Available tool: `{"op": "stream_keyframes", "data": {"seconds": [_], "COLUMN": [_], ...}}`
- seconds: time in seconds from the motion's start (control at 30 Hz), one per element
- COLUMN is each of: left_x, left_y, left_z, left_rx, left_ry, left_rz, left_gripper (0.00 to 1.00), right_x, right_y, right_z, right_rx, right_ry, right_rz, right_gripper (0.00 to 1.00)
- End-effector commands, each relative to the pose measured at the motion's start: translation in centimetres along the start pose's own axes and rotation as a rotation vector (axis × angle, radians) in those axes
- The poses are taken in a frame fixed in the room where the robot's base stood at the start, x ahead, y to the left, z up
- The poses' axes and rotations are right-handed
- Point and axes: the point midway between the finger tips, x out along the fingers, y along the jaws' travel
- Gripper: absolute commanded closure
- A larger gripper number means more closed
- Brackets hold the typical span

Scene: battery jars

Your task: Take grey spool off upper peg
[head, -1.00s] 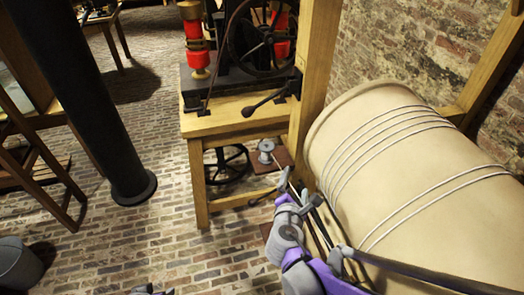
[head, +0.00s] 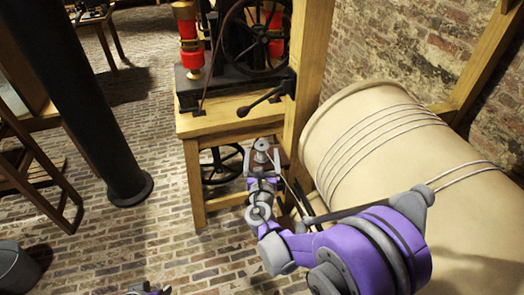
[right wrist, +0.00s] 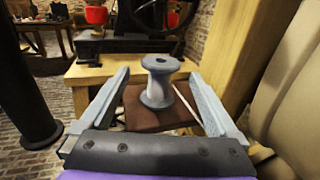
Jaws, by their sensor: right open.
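The grey spool (right wrist: 158,82) stands upright between the open fingers of my right gripper (right wrist: 157,92) in the right wrist view, with a gap on both sides. A brown board (right wrist: 150,112) lies beneath it. In the head view the spool (head: 262,147) shows just beyond the right gripper (head: 262,160), beside the wooden post. The peg itself is hidden by the spool. Only a small part of my left arm (head: 145,290) shows at the bottom edge of the head view, and its fingers cannot be made out.
A wooden stand (head: 225,122) with a black and red machine (head: 188,45) is behind the spool. A wooden post (head: 307,90) and a large cream drum (head: 345,140) wound with wire are close on the right. Brick floor (head: 150,225) is open to the left.

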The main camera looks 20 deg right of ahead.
Motion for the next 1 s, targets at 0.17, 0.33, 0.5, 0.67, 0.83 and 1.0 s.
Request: {"op": "stream_keyframes", "data": {"seconds": [0.17,0.33,0.5,0.67,0.83,1.0], "left_x": [-0.8,-0.8,-0.8,-0.8,-0.8,-0.8], "left_y": [0.0,0.0,0.0,0.0,0.0,0.0], "left_z": [-0.9,-1.0,-0.9,-0.9,-0.9,-0.9], "left_rx": [0.0,0.0,0.0,0.0,0.0,0.0], "left_ry": [0.008,0.009,0.008,0.008,0.008,0.008], "left_rz": [0.0,0.0,0.0,0.0,0.0,0.0], "left_gripper": [0.5,0.5,0.5,0.5,0.5,0.5], "right_x": [2.8,3.5,3.5,3.5,3.5,3.5], "right_y": [0.0,0.0,0.0,0.0,0.0,0.0], "right_z": [0.2,0.1,0.0,0.0,0.0,0.0], "right_rx": [0.001,0.001,0.001,0.001,0.001,0.001], "right_ry": [-0.002,-0.001,0.0,0.0,0.0,0.0], "right_rz": [-0.002,0.0,0.0,0.0,0.0,-0.001], "right_gripper": [0.04,0.04,0.06,0.35,0.65,0.93]}}
